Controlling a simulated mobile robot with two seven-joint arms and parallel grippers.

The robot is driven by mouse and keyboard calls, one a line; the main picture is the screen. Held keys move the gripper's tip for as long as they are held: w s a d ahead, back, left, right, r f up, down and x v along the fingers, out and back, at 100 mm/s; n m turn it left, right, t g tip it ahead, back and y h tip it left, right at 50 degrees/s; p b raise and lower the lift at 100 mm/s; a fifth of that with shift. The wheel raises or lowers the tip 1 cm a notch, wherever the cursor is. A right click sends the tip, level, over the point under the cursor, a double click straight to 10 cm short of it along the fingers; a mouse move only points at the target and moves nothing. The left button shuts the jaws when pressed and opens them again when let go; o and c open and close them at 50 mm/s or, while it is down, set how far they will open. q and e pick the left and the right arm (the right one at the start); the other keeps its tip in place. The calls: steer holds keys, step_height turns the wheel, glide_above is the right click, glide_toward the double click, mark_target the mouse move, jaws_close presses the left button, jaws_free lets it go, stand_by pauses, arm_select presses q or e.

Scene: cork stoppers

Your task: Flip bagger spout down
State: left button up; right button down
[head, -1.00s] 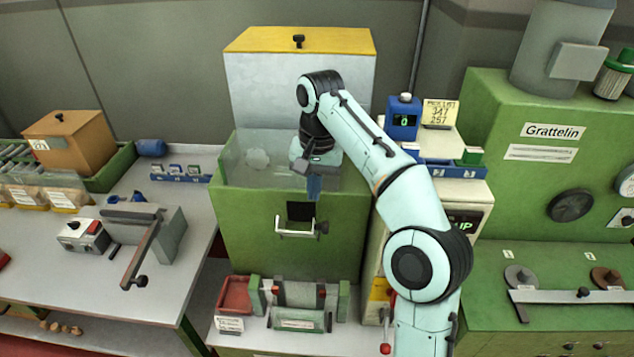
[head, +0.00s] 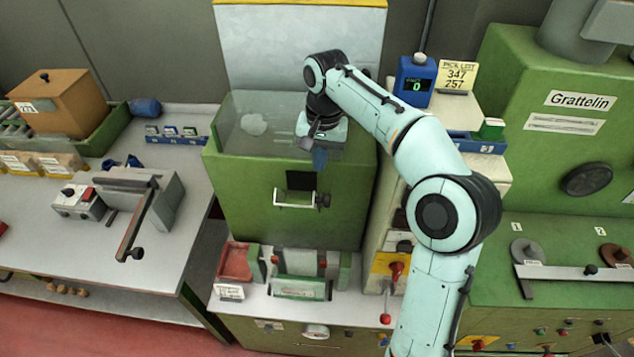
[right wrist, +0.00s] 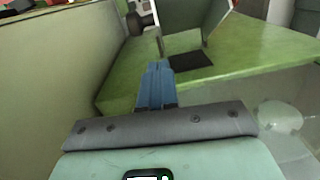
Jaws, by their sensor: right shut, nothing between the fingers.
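The bagger is a green cabinet (head: 250,160) with a clear-walled top, in the middle of the head view. On its front are a dark opening (head: 301,180) and a pale framed spout (head: 293,198), with a black knob (head: 324,201) to the right. The right wrist view shows the dark opening (right wrist: 191,61), the grey spout plate (right wrist: 188,28) sticking out from the front, and the black knob (right wrist: 138,23). My right gripper (head: 320,160) points down, with blue fingers (right wrist: 157,68) shut and empty, above the knob and apart from it. My left gripper is not in view.
A small bench with a red tray (head: 236,262) and a green-ended fixture (head: 300,288) stands below the bagger. A blue display (head: 414,80) and the green Grattelin machine (head: 520,150) are at right. A grey table with a lever device (head: 140,190) is at left.

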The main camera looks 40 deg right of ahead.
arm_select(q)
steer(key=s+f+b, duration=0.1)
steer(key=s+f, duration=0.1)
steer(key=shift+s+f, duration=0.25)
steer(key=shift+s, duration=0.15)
arm_select(e)
steer(key=f, duration=0.1)
steer(key=s+a+f, duration=0.1)
steer(key=f, duration=0.1)
steer(key=s+a+f, duration=0.1)
steer(key=shift+a+f, duration=0.1)
steer(key=shift+f, duration=0.2)
arm_select(q)
steer(key=shift+b, duration=0.3)
